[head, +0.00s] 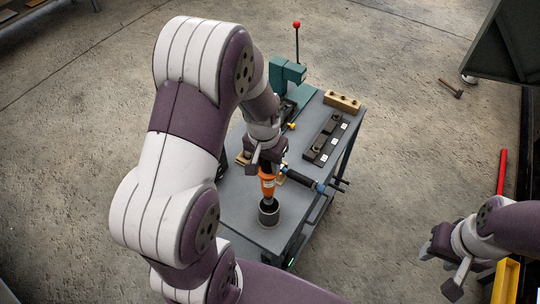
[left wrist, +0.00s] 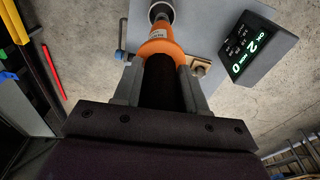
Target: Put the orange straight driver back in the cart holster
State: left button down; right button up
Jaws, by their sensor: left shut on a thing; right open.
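The orange straight driver (head: 267,184) is upright in my left gripper (head: 267,162). In the left wrist view the fingers (left wrist: 160,82) are shut on its dark body, and the orange collar (left wrist: 158,48) shows beyond them. The holster, a dark grey round cup (head: 268,215), stands near the front of the cart top. The driver's lower end is at the cup's mouth in the head view; the cup rim (left wrist: 160,11) lies in line with it in the left wrist view. How deep the tip sits is unclear. My right gripper (head: 446,262) is open and empty, away from the cart.
A black and blue tool (head: 302,181) lies right of the driver on the grey cart (head: 242,205). A dark tray (head: 326,138), a wooden block (head: 342,101) and a green press (head: 288,78) stand farther back. A lit display (left wrist: 252,47) shows in the left wrist view.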

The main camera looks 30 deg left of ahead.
pick_arm(q)
jog(key=f+b, duration=0.1)
jog(key=f, duration=0.1)
jog(key=w+f+b, duration=0.1)
jog(key=f+b, duration=0.1)
jog(key=f, duration=0.1)
jog(key=shift+w, duration=0.15)
notch_tip(320, 180, down, 6)
jog(key=b, duration=0.5)
jog(key=shift+f+b, duration=0.25)
jog(key=shift+b, duration=0.05)
jog(key=shift+s+f+b, duration=0.2)
jog(key=shift+f+b, duration=0.15)
jog(key=shift+f, duration=0.1)
pick_arm(e)
notch_tip(320, 180, down, 10)
jog(key=shift+w, duration=0.4)
pick_arm(q)
jog(key=c, duration=0.5)
grip_release()
jog(key=shift+c, duration=0.2)
jog(key=shift+s, duration=0.1)
pick_arm(e)
jog(key=shift+f, duration=0.1)
